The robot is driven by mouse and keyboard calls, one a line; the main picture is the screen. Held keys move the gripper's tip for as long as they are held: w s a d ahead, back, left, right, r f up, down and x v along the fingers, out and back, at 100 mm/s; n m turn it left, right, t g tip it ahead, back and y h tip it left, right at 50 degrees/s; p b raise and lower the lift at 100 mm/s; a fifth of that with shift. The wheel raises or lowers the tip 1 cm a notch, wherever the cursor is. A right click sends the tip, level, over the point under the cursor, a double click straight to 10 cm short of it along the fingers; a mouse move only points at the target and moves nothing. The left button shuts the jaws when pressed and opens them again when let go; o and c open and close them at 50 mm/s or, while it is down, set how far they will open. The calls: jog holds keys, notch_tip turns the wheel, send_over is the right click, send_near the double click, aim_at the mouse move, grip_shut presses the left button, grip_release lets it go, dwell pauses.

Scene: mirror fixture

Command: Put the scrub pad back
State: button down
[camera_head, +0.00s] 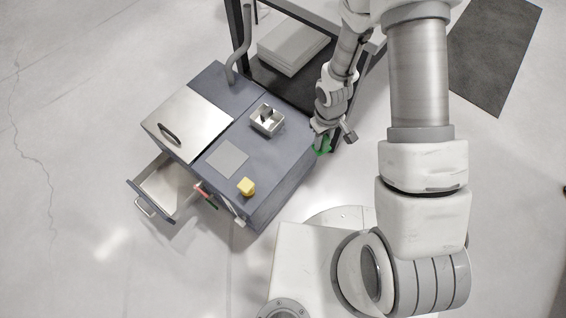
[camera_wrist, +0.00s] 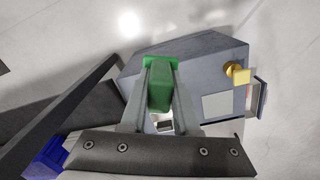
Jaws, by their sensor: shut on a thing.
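A green scrub pad (camera_head: 321,148) is held in my gripper (camera_head: 321,138), just beyond the right side of the blue-grey cabinet. In the wrist view the green pad (camera_wrist: 160,88) sits between the two fingers of my gripper (camera_wrist: 160,65), which are shut on it. A small open metal holder (camera_head: 267,119) stands on the cabinet top (camera_head: 262,165), left of my gripper. In the wrist view part of a metal holder (camera_wrist: 164,127) shows below the pad, partly hidden by the fingers.
A drawer (camera_head: 165,187) stands open at the lower left. A dark shelf frame with pale boxes (camera_head: 290,46) stands behind.

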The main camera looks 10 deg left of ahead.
jog(key=s+a+f+n+b, duration=0.5)
jog(key=a+f+n+b, duration=0.35)
jog(key=a+f, duration=0.2)
jog(key=shift+n, duration=0.25)
jog(key=w+f, duration=0.2)
jog(key=w, duration=0.1)
jog(key=w+a+f, duration=0.1)
jog(key=w+f, duration=0.2)
jog(key=w, duration=0.1)
jog(key=w+f, duration=0.2)
jog(key=w, duration=0.1)
jog(key=shift+w+a+f+b, duration=0.2)
jog(key=shift+w+f+b, duration=0.15)
jog(key=shift+w+b, duration=0.05)
jog(key=shift+f+b, duration=0.7)
jog(key=shift+f, duration=1.25)
jog(key=shift+f, duration=0.15)
jog(key=c, duration=0.7)
grip_release()
jog(key=shift+o, duration=0.2)
